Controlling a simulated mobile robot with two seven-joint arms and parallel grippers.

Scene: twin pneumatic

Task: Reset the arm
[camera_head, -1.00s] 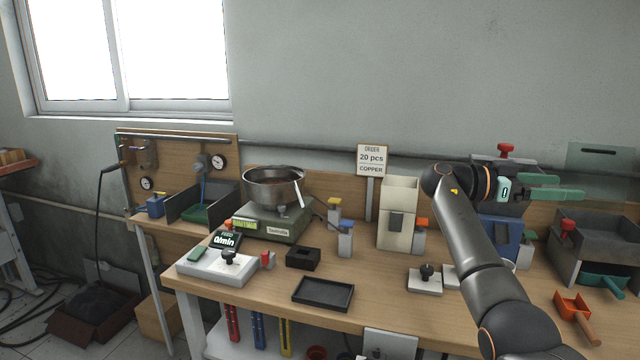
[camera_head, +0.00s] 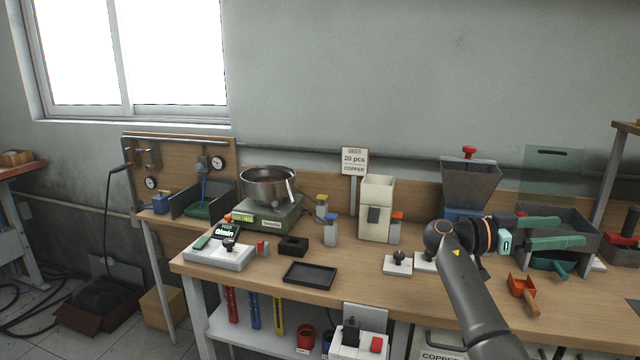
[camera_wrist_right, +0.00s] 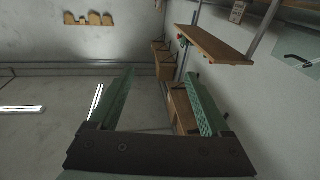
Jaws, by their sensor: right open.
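My right gripper (camera_head: 560,233) is at the right of the head view, its green fingers pointing right, in front of the grey bin at the bench's right end. In the right wrist view its two green fingers (camera_wrist_right: 160,100) stand apart with nothing between them. My right arm comes up from the bottom right and hides part of the bench. My left gripper is not in view.
The wooden bench (camera_head: 350,300) holds a steel bowl (camera_head: 268,184) on a green scale, a black tray (camera_head: 310,275), a cream dispenser (camera_head: 376,208), a grey hopper (camera_head: 470,184) and an orange scoop (camera_head: 523,292). Wooden shelving (camera_wrist_right: 212,44) shows in the wrist view.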

